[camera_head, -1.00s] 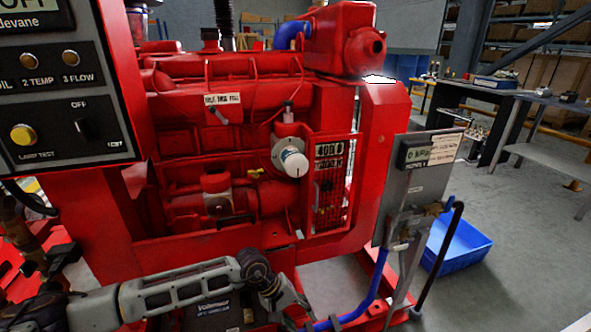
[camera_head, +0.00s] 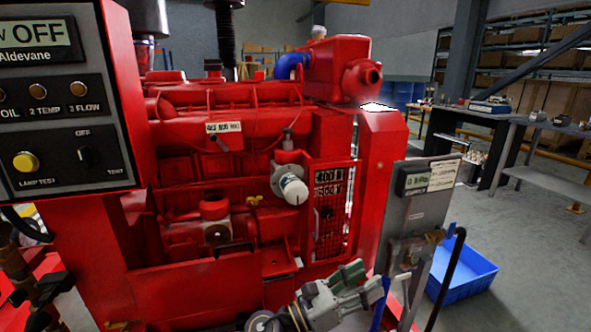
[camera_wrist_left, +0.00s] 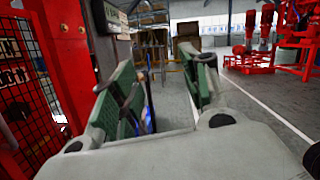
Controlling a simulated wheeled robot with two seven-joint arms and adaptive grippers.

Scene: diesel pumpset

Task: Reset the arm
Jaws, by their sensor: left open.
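My left gripper (camera_head: 362,281) is in the lower middle of the head view, in front of the red diesel pumpset (camera_head: 230,250). Its green-padded fingers point right, toward the grey panel (camera_head: 418,210) with a small display. In the left wrist view the gripper (camera_wrist_left: 165,85) shows two fingers spread apart, with nothing held between them. Part of the panel's fittings and a blue hose are partly hidden behind the fingers. My right gripper is not in view.
A control panel (camera_head: 62,110) reading OFF stands at the left. A blue crate (camera_head: 462,268) lies on the floor right of the grey panel. A workbench (camera_head: 545,125) stands at the right. Open floor lies between them.

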